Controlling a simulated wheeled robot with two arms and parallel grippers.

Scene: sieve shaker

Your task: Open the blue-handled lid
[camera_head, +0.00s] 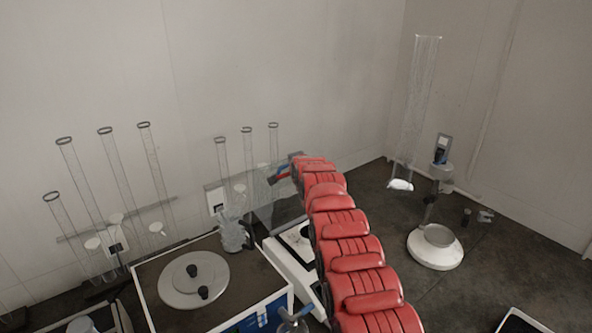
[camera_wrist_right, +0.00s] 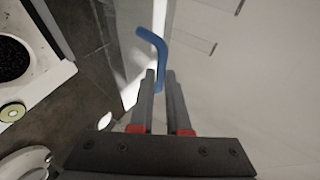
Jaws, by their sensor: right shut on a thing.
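The blue handle (camera_wrist_right: 158,58) is a bent rod in the right wrist view, just beyond and between the fingertips of my right gripper (camera_wrist_right: 160,78). The gripper is shut on its lower end. The lid itself I cannot make out clearly against the pale background. In the head view my right gripper (camera_head: 279,175) is at the far end of the red arm, near the back wall, above the bench and beside the glass cylinders. The arm hides part of what lies behind it. My left gripper is not in view.
Tall glass cylinders (camera_head: 120,165) stand along the back left. A machine with a round grey plate (camera_head: 194,280) and two black knobs is at the lower left. A white-based stand (camera_head: 436,250) is on the right. The dark bench is clear between the arm and this stand.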

